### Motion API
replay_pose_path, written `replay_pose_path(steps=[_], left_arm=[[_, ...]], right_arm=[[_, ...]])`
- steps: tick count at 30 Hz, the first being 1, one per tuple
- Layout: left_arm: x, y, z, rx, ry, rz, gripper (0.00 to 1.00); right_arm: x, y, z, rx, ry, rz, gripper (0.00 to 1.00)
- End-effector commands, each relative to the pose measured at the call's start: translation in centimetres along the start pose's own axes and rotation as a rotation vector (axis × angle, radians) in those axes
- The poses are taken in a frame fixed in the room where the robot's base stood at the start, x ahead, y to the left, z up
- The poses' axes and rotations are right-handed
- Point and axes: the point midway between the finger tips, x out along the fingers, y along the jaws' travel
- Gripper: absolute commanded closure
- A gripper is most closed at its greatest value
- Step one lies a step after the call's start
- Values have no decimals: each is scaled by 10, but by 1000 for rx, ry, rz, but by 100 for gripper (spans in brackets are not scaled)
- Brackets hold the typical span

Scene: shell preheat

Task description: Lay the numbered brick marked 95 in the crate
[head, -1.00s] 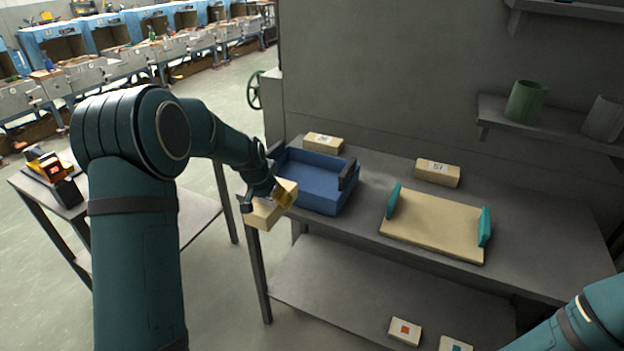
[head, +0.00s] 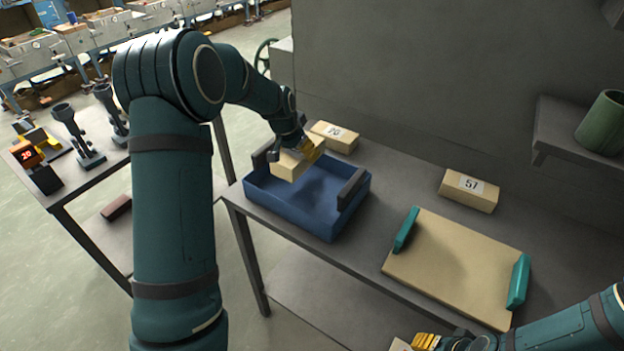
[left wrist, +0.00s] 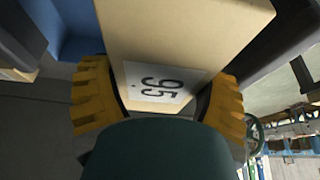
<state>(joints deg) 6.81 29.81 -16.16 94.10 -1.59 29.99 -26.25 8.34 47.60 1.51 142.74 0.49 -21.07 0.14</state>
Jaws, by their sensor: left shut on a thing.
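The brick marked 95 (head: 287,166) is a tan block, and its number label (left wrist: 160,82) faces the left wrist camera. My left gripper (head: 302,152) is shut on it, with yellow fingers on two sides. The blue crate (head: 288,216) with dark handles stands at the left end of the grey bench. The held brick is over the crate's back left part; I cannot tell how high above its floor. Blue of the crate also shows in the left wrist view (left wrist: 68,28). My right gripper (head: 427,342) is at the bottom edge, partly cut off, its jaws unclear.
A brick marked 70 (head: 335,137) lies just behind the crate. A brick marked 57 (head: 469,190) lies farther right, behind a tan board (head: 450,265) with teal handles. A shelf (head: 570,145) with a green cup (head: 602,122) is on the wall. A side table (head: 75,185) stands left.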

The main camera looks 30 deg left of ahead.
Motion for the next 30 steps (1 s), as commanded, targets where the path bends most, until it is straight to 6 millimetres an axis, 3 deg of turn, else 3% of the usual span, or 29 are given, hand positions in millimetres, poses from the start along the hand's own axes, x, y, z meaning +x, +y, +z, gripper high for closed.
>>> replay_pose_path(steps=[6, 21, 30], left_arm=[[37, 0, 16, -1, -5, 2, 66], [84, 0, 35, 0, -3, 1, 66], [88, 0, 36, 0, 0, 0, 66]], right_arm=[[1, 0, 0, 0, 0, 0, 53], [2, 1, 0, 0, 0, 0, 53], [2, 1, 0, 0, 0, 0, 53]])
